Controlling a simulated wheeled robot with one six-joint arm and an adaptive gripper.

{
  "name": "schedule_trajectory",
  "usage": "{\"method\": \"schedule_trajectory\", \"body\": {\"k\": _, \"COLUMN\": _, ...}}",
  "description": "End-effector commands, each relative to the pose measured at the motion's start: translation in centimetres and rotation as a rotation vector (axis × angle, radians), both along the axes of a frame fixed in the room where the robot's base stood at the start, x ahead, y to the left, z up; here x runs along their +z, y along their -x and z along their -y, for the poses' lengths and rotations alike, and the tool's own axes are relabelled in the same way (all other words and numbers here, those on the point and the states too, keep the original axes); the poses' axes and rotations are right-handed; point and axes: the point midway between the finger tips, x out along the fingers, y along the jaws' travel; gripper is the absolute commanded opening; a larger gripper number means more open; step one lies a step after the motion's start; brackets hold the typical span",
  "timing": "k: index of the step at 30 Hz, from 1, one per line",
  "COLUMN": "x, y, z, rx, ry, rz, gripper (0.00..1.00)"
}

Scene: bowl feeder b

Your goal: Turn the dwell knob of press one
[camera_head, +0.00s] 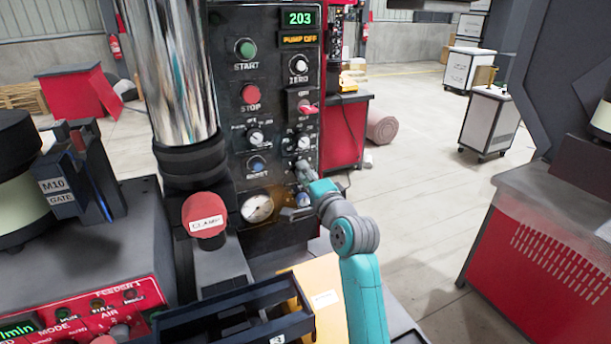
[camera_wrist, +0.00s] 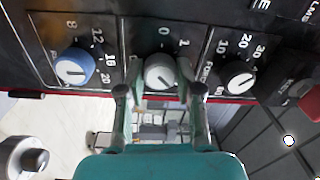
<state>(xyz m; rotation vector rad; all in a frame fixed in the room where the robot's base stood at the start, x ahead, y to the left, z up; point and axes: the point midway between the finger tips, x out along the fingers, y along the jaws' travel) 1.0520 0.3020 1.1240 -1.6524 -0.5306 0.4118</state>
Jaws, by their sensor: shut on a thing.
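The panel of the press (camera_head: 228,105) stands upright with several knobs and buttons.
A red CLAMP cap (camera_head: 205,214) and a pressure gauge (camera_head: 259,208) are left of my gripper. A red-handled switch (camera_head: 307,107) is above it. A dark tray (camera_head: 235,322) lies below. The floor (camera_head: 425,190) right of the press is open.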

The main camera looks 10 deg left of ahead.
Motion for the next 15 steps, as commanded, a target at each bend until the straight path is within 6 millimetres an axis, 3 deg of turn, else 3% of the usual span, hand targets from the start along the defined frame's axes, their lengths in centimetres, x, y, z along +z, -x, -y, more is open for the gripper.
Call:
{"method": "schedule_trajectory", "body": {"k": 12, "x": -0.05, "y": -0.02, "z": 0.04, "rx": -0.001, "ry": -0.006, "rz": -0.005, "gripper": 0.0}}
{"method": "schedule_trajectory", "body": {"k": 13, "x": -0.05, "y": -0.02, "z": 0.04, "rx": -0.001, "ry": -0.006, "rz": -0.005, "gripper": 0.37}}
{"method": "schedule_trajectory", "body": {"k": 15, "x": -0.05, "y": -0.02, "z": 0.04, "rx": -0.001, "ry": -0.005, "rz": -0.005, "gripper": 0.55}}
